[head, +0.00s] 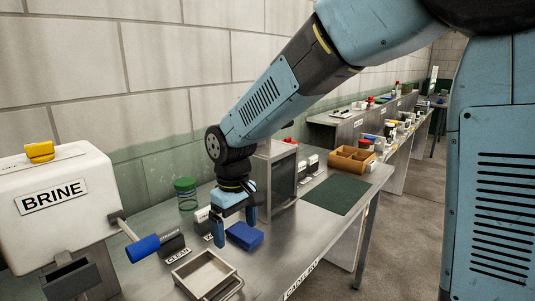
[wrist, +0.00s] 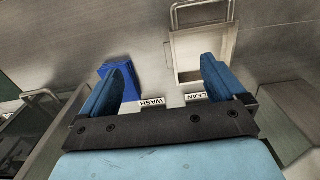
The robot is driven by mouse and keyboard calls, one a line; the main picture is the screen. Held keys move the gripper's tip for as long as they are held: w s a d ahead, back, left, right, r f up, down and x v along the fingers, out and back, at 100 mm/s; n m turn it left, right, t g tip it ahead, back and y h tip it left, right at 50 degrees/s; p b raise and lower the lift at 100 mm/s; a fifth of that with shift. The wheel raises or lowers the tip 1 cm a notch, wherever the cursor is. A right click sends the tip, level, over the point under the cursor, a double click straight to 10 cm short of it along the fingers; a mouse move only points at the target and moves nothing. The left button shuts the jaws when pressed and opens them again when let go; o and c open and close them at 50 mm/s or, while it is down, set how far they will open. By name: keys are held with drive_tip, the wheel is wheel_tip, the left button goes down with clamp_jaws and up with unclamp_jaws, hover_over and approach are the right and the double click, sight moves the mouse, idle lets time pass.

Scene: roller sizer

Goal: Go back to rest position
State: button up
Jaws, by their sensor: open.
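My gripper (head: 234,228) hangs from my arm over the metal bench, pointing down, its blue fingers apart and nothing between them. The wrist view also shows the open fingers (wrist: 165,78) with bare bench between them. A blue block (head: 246,236) lies on the bench just beside the right finger in the head view. In the wrist view the block (wrist: 104,70) is partly hidden behind the left finger. A shallow metal tray (head: 235,276) with a wire handle lies in front of the gripper; in the wrist view the tray (wrist: 231,40) is partly behind the right finger.
A white BRINE tank (head: 85,222) with a blue-handled lever (head: 143,248) stands at left. A green-lidded jar (head: 186,196) is behind the gripper. A grey box-like unit (head: 283,180), a green mat (head: 338,194) and an orange divided tray (head: 352,158) are to the right. More benches stand beyond.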

drive_tip(key=s+d+r+m+t, duration=0.15)
drive_tip(key=d+r, duration=0.25)
drive_tip(key=d, duration=0.4)
drive_tip(key=s+d+r+m+t, duration=0.1)
drive_tip(key=d+r+m, duration=0.3)
drive_tip(key=d, duration=0.5)
drive_tip(key=s+d+r+m+t, duration=0.3)
drive_tip(key=s+d, duration=0.6)
drive_tip(key=d, duration=0.4)
drive_tip(key=shift+d+r+m, duration=0.4)
drive_tip(key=shift+r+m, duration=0.15)
drive_tip(key=shift+r, duration=0.1)
drive_tip(key=shift+s, duration=0.15)
